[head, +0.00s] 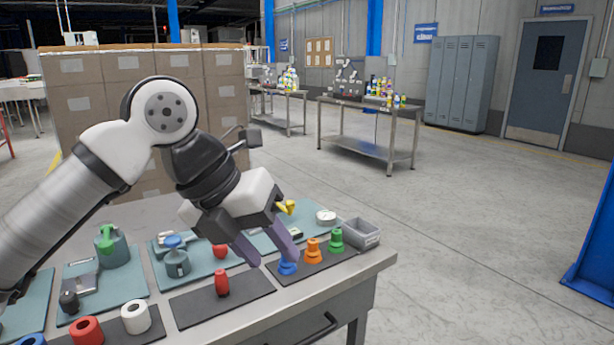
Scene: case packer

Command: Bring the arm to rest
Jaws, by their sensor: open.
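My arm reaches in from the left over the workbench (382,260). My gripper (270,254) hangs above the bench with its two purple fingers pointing down and spread apart. No object shows between the fingers. The right finger comes down in the picture close to a blue cone-shaped piece (288,267); I cannot tell whether they touch. An orange piece (313,251) and a green piece (336,239) stand to the right on the same dark mat. A red piece (222,284) stands on another dark mat, left of my gripper.
A grey bin (361,233) and a round white gauge (326,216) sit near the bench's right end. Stacked cartons (75,90) stand behind my arm. Open floor (470,240) lies to the right.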

